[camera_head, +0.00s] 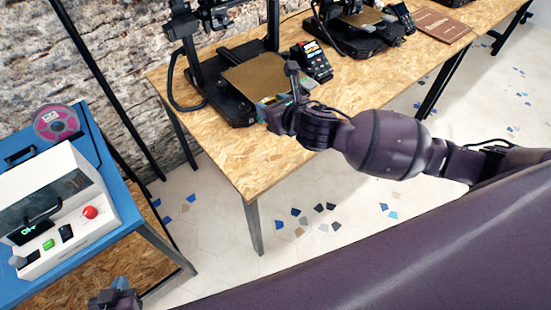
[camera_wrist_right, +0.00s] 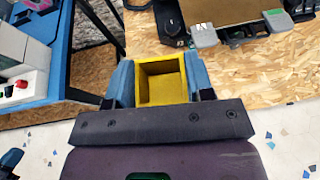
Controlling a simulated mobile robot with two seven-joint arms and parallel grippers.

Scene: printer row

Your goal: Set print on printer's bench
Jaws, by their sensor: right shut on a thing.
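The print is a yellow open box (camera_wrist_right: 162,82) held between the blue fingers of my right gripper (camera_wrist_right: 161,85) in the right wrist view. In the head view my right gripper (camera_head: 280,115) is at the front edge of the nearest printer's plate, over the bench, and its hand hides the print. The bench (camera_head: 245,165) is a wood-chip tabletop carrying the printers. The nearest printer (camera_head: 235,105) has a bronze build plate (camera_head: 258,78). I cannot tell whether the print touches the bench. My left gripper (camera_head: 115,298) is partly in view at the bottom left, its fingers unclear.
A second printer (camera_head: 350,35) and a brown book-like item (camera_head: 444,25) stand further along the bench. A small screen (camera_head: 312,62) sits beside the plate. A blue table (camera_head: 95,135) at left holds a white machine (camera_head: 60,190) and a spool (camera_head: 56,124). Bare bench lies in front of the nearest printer.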

